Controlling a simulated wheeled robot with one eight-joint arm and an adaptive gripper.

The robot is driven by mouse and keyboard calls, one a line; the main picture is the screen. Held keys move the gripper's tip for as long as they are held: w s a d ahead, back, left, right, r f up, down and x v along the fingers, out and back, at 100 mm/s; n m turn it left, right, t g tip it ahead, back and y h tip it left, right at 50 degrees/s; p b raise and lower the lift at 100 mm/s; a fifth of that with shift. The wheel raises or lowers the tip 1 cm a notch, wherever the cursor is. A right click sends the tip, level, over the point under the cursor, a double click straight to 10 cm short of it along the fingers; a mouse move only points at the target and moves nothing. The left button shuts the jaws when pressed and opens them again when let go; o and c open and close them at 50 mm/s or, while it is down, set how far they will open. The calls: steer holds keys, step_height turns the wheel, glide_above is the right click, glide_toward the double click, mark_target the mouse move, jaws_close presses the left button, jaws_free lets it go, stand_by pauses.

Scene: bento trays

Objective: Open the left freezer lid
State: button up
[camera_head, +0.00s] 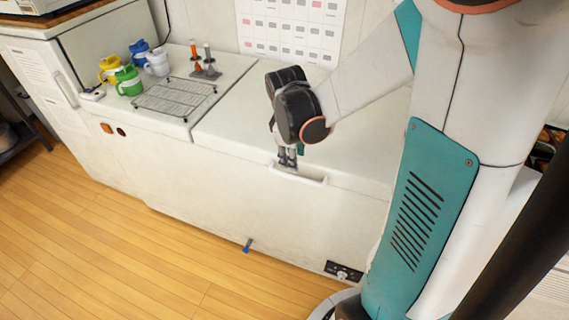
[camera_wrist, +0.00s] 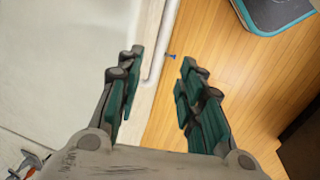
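The white chest freezer (camera_head: 230,175) has a flat white lid (camera_head: 235,125), which lies shut. A pale bar handle (camera_head: 312,181) runs along the lid's front edge; it also shows in the wrist view (camera_wrist: 161,45). My gripper (camera_head: 287,165) points down at the left part of this handle. In the wrist view my gripper (camera_wrist: 160,68) has its fingers spread apart, with the handle lying between their lines, nearer the left finger. I cannot tell whether a finger touches it. My arm hides the lid's right part.
Left of the lid, a white top carries a wire rack (camera_head: 175,97), several mugs (camera_head: 129,80) and a small condiment stand (camera_head: 205,68). A calendar (camera_head: 292,30) hangs on the wall behind. The wooden floor (camera_head: 120,250) in front is clear.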

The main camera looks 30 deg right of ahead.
mark_target(294, 176)
steer(key=f+b, duration=0.1)
steer(key=f, duration=0.2)
steer(key=d+f+b, duration=0.1)
steer(key=f, duration=0.2)
steer(key=w+f+b, duration=0.1)
steer(key=f, duration=0.3)
steer(key=shift+w+d+f+b, duration=0.1)
steer(key=shift+d+b, duration=0.15)
steer(key=shift+b, duration=0.15)
jaws_close()
